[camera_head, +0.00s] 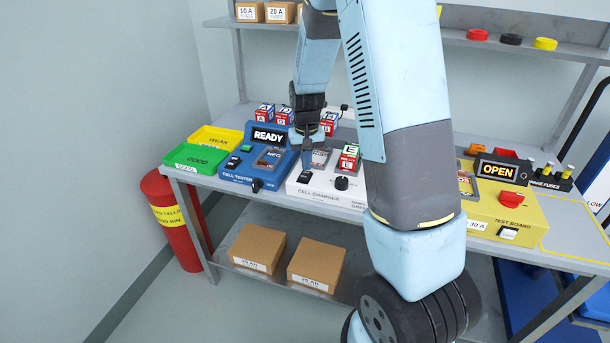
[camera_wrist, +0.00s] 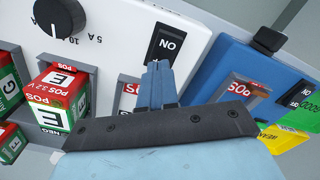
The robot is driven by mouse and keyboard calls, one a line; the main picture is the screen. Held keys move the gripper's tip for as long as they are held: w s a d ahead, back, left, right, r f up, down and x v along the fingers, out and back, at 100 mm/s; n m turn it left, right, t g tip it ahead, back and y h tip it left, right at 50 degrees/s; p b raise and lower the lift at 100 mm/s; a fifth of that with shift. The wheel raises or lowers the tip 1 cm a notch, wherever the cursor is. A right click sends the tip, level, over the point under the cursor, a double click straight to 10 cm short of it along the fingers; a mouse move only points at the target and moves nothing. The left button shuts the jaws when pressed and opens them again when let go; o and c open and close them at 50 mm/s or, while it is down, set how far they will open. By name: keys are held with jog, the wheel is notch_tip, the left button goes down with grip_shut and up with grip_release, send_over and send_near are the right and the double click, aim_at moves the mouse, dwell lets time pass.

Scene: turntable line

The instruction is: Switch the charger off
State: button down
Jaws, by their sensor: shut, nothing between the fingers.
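The charger (camera_head: 325,196) is a white box labelled CELL CHARGER on the bench, also seen in the wrist view (camera_wrist: 112,27). Its black rocker switch (camera_head: 304,177) is at its left front. In the wrist view the switch (camera_wrist: 166,44) bears white lettering that appears as "NO", ON seen upside down. My gripper (camera_head: 306,166) is shut and empty, pointing down just above the charger by the switch. In the wrist view the fingertips (camera_wrist: 157,66) overlap the switch's lower edge; I cannot tell whether they touch it. The charger's black knob (camera_wrist: 60,16) is beside the switch.
A cell marked E (camera_wrist: 60,95) stands in a charger slot. The blue cell tester (camera_head: 250,172), its display reading READY, is close on the left. Green (camera_head: 195,157) and yellow trays lie further left. The yellow test board (camera_head: 505,222) is on the right.

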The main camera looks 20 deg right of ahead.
aim_at(307, 173)
notch_tip(307, 173, up, 6)
dwell(0.8)
dwell(0.3)
jog(key=s+r+t, duration=0.3)
jog(key=s+r, duration=1)
jog(key=r, duration=0.3)
jog(key=s+r+n+t, duration=0.1)
jog(key=s+r, duration=0.4)
jog(key=s, duration=1)
jog(key=shift+s+t, duration=0.15)
jog(key=shift+t, duration=0.65)
